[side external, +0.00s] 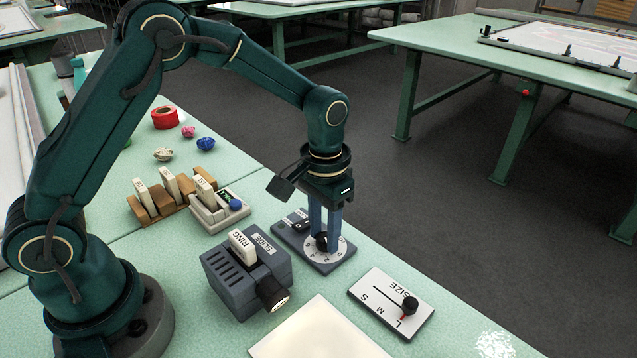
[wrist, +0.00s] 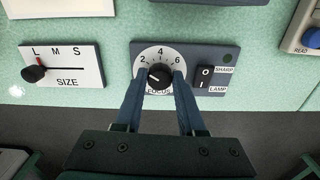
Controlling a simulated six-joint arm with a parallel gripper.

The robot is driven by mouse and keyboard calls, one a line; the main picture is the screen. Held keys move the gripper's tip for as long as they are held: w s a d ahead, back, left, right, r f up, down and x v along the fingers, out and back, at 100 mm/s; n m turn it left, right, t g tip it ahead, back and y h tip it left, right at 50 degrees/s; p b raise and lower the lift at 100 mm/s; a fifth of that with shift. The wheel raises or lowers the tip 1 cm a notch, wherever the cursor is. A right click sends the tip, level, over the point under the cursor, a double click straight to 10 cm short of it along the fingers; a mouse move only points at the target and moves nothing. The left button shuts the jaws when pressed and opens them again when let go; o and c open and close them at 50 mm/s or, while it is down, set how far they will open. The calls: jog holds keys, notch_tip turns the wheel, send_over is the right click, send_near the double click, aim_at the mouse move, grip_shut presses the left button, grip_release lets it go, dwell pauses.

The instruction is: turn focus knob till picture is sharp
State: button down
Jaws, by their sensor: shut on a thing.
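The focus knob (wrist: 160,76) is a black round knob on a white dial marked 2, 4 and 6, on a grey panel (wrist: 190,50). My gripper (wrist: 160,82) has its two blue fingers on either side of the knob, shut on it. The knob's small white mark points to the left, near the low end of the scale. In the side view my gripper (side external: 322,236) points straight down over the dial (side external: 337,256). The round light (wrist: 228,57) by the SHARP label looks dark green. A grey projector (side external: 247,277) holds a slide marked RING (side external: 243,247).
A LAMP rocker switch (wrist: 205,78) sits right of the dial. The SIZE slider panel (side external: 382,312) has its black knob at L. A blank pale sheet (side external: 320,332) lies before the projector. Slides in a wooden rack (side external: 150,212) and a slide reader (side external: 225,215) stand behind.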

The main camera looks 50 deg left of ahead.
aim_at(324, 238)
jog(key=shift+r, duration=0.1)
jog(key=c, duration=0.5)
grip_release()
jog(key=shift+r, duration=2.55)
